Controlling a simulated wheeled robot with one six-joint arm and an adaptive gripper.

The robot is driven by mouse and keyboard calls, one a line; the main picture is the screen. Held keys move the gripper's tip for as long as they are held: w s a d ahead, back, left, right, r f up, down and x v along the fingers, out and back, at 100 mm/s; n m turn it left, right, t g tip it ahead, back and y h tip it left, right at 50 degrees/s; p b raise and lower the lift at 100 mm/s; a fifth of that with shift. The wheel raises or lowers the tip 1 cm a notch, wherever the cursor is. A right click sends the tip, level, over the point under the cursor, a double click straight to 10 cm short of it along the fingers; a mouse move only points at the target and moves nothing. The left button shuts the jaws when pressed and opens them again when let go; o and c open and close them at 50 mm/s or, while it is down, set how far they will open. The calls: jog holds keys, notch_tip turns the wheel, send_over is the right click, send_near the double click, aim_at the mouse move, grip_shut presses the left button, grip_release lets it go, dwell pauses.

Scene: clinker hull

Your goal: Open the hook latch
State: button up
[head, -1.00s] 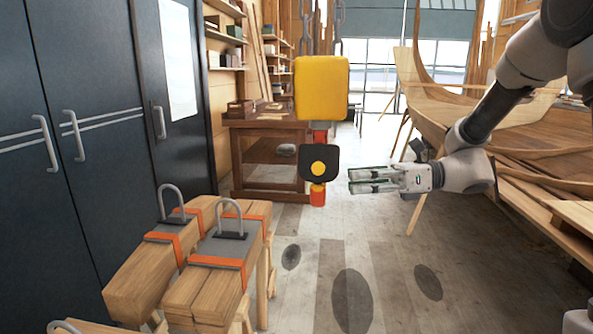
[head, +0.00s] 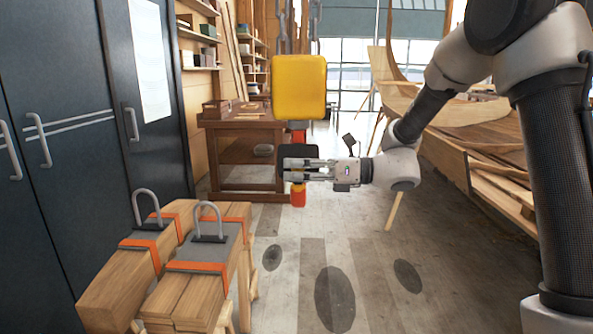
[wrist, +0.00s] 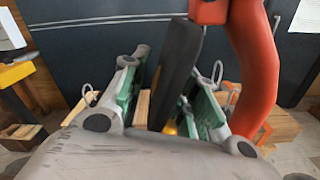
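A hook hangs below a yellow hoist block (head: 299,87). The red hook (wrist: 257,75) shows as a thick curve at the right of the wrist view, and its lower end (head: 298,195) shows in the head view. The black latch plate (head: 298,150) sits on the hook, partly hidden behind my fingers. In the wrist view the dark latch plate (wrist: 177,72) stands edge-on between my two green-padded fingers. My gripper (head: 288,169) is open around the plate, with a gap at least on the left. A small yellow part (wrist: 169,128) shows low on the plate.
Timber stacks with grey-topped shackles (head: 207,238) stand at lower left. Dark cabinets (head: 70,120) line the left wall. A wooden workbench (head: 235,150) stands behind the hook, and the wooden hull (head: 480,150) is at right. The middle floor is clear.

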aim_at(296, 156)
grip_shut()
jog(key=s+r+m, duration=0.1)
jog(key=m, duration=0.2)
jog(key=s+r+m, duration=0.1)
jog(key=r+m, duration=0.1)
jog(key=s+r+m, duration=0.1)
jog(key=s+m, duration=0.1)
jog(key=m, duration=0.1)
jog(key=shift+r+m, duration=0.25)
jog(key=shift+m, duration=0.05)
jog(key=r+m, duration=0.2)
jog(key=shift+s+a+m, duration=0.1)
jog(key=shift+s+m, duration=0.05)
jog(key=shift+m, duration=0.15)
jog(key=shift+w+r+m, duration=0.2)
jog(key=shift+r+m, duration=0.9)
jog(key=shift+m, duration=0.6)
jog(key=shift+w+r+m, duration=0.15)
jog(key=shift+r+m, duration=0.9)
jog(key=shift+m, duration=0.65)
